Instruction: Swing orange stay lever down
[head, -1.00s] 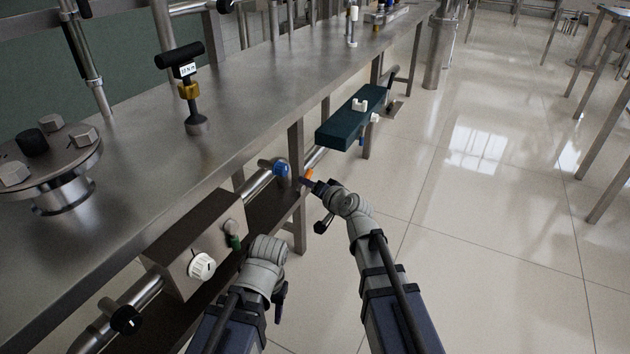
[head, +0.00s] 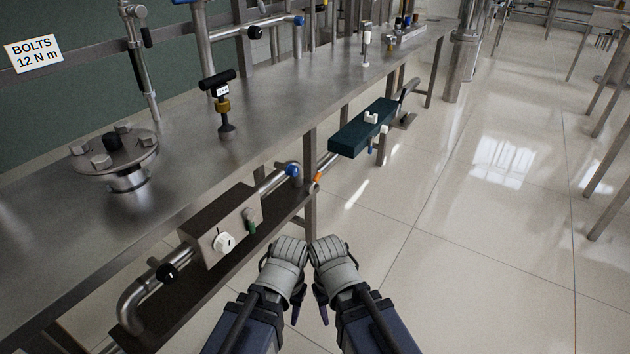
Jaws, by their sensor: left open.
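The orange stay lever (head: 318,178) is a small orange piece beside the bench leg, just right of the blue fitting on the pipe. It is too small in the head view to tell its angle clearly. My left gripper (head: 297,312) hangs in front of the lower shelf with its fingers pointing down, apart from the lever. My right gripper (head: 322,313) is close beside it, also pointing down and away from the lever. The fingers are seen narrowly, and I see nothing held in either gripper.
A metal box with a white knob (head: 223,242) and a green-tipped lever (head: 250,227) sits on the pipe. A blue fitting (head: 293,170) is left of the lever. A dark teal block (head: 362,128) juts out beyond the bench leg.

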